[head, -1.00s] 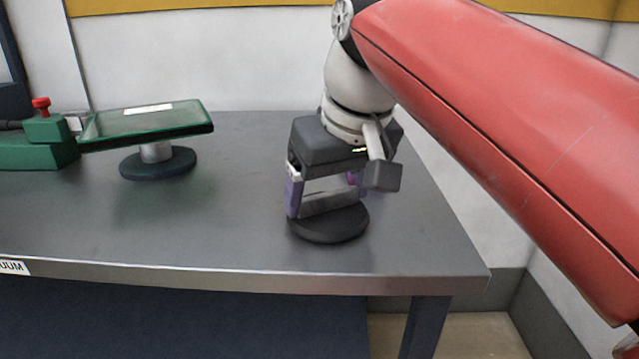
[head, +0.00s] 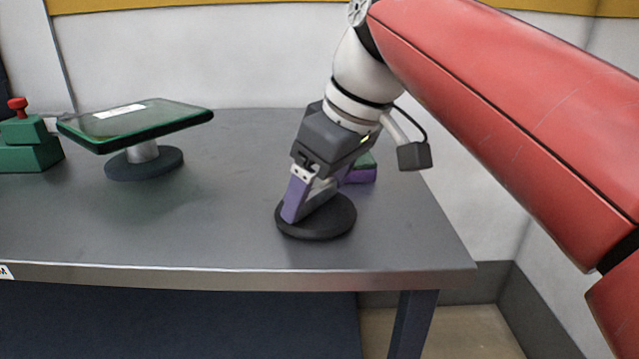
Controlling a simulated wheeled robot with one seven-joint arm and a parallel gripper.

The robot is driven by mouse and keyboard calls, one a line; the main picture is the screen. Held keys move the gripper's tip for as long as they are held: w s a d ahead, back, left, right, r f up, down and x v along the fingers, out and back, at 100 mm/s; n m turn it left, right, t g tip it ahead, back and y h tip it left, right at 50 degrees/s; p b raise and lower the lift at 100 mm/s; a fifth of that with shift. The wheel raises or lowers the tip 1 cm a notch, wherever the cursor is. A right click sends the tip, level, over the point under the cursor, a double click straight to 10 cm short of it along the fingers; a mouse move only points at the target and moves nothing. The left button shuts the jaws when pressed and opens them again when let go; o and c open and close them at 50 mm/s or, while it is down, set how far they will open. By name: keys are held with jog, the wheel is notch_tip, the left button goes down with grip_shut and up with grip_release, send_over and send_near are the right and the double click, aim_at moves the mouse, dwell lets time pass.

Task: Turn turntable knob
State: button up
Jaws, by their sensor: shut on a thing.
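The turntable knob is a dark round disc (head: 328,228) with a grey upright part above it, on the right side of the grey table. My gripper (head: 322,201) points down over the disc and leans in the picture. Its purple fingers are on either side of the grey part and shut on it. The near finger reaches down close to the disc at its left side; the far finger shows behind to the right. Most of the grey part is hidden by my gripper.
A green-framed tilted panel (head: 140,123) stands on a round dark base at the left. Green blocks with a red button (head: 18,106) sit further left. The table (head: 215,230) is bare between panel and knob. Its front edge and right corner are close to the knob.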

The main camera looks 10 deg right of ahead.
aim_at(339, 216)
jog(key=o, duration=0.9)
jog(key=shift+o, duration=0.2)
jog(key=shift+r, duration=0.1)
jog(key=v, duration=0.7)
jog(key=shift+r, duration=0.3)
jog(key=shift+s+d, duration=0.1)
